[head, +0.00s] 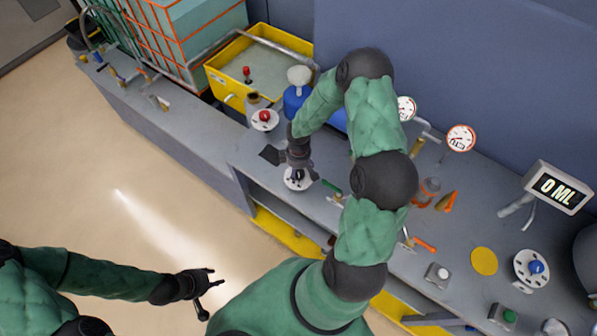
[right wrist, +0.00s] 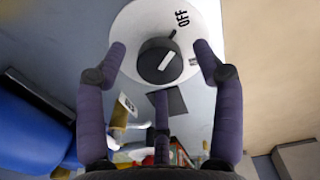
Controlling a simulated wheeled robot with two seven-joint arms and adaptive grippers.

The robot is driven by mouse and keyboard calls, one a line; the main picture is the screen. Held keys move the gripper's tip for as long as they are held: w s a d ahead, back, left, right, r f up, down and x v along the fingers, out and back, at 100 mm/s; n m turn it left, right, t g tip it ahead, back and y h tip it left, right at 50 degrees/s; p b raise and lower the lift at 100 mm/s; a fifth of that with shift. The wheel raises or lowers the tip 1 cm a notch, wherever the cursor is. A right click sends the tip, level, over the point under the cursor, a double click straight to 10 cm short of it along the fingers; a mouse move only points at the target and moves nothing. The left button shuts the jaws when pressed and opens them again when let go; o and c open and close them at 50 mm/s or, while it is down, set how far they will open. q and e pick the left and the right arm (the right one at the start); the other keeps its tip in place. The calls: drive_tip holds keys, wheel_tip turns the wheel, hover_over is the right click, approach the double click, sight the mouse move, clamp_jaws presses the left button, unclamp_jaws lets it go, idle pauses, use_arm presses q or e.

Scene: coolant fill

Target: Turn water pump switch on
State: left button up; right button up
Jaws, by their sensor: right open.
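A round white switch plate marked OFF (right wrist: 190,20) fills the top of the right wrist view. It carries a black rotary knob (right wrist: 160,60) with a white pointer line, angled toward the upper right. In the head view the plate (head: 297,184) lies on the grey bench, partly hidden by my right gripper (head: 298,170). In the right wrist view the right gripper's fingers (right wrist: 160,47) are spread around the knob with gaps on both sides and hold nothing. My left gripper (head: 206,287) is open and empty over the floor, away from the bench.
A red-knobbed dial (head: 264,118) and a blue container (head: 296,103) stand behind the right gripper. A yellow tank (head: 222,88) is at the back. Gauges (head: 461,138), a 0 ML display (head: 559,187) and a blue-knobbed dial (head: 533,270) are to the right. The left floor is clear.

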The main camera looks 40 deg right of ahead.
drive_tip(key=shift+f, duration=0.55)
drive_tip(key=c, duration=1.1)
drive_tip(key=shift+c, duration=0.2)
